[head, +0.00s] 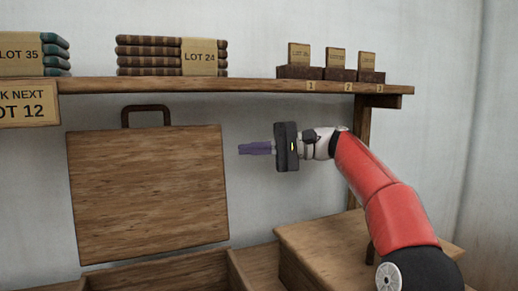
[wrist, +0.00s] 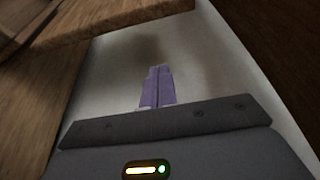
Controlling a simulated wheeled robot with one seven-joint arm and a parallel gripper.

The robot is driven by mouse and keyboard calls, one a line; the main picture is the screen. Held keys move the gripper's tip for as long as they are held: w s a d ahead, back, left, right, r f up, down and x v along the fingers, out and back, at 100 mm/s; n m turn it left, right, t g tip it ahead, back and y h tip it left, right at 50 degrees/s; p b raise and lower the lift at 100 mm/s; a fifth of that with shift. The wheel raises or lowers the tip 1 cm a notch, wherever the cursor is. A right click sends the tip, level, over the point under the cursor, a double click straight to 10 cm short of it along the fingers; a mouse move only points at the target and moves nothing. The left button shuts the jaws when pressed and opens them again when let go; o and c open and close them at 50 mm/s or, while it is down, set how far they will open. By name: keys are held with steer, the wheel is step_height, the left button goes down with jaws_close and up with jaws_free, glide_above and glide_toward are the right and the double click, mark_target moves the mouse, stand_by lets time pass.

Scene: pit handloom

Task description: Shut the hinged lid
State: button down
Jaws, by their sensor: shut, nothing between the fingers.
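The hinged lid (head: 148,195) is a wide brown wooden panel with a dark handle (head: 146,108) on its top edge. It stands raised, nearly upright, above an open wooden box (head: 165,273) at the bottom of the head view. My gripper (head: 240,149) is shut and empty, its purple fingers pointing left. It is just right of the lid's right edge in the head view, apart from it as far as I can see. In the wrist view the shut fingers (wrist: 158,68) point at the pale wall, with wood at the left, likely the lid.
A wooden shelf (head: 250,87) runs above, bearing cloth stacks labelled LOT 35 (head: 22,54) and LOT 24 (head: 198,57) and small numbered blocks (head: 335,60). A sign (head: 25,104) hangs at left. A wooden surface (head: 335,238) lies below my arm at right.

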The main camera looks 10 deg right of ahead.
steer(key=shift+s+a+r+b, duration=0.1)
steer(key=shift+s+a+b, duration=0.25)
steer(key=shift+s+a, duration=0.35)
steer(key=shift+s+a+r+b, duration=0.1)
steer(key=shift+s+a+b, duration=0.3)
steer(key=shift+a, duration=0.55)
steer(key=shift+s+a+b, duration=0.3)
steer(key=shift+s+a, duration=0.3)
steer(key=shift+a, duration=0.2)
steer(key=shift+s, duration=0.1)
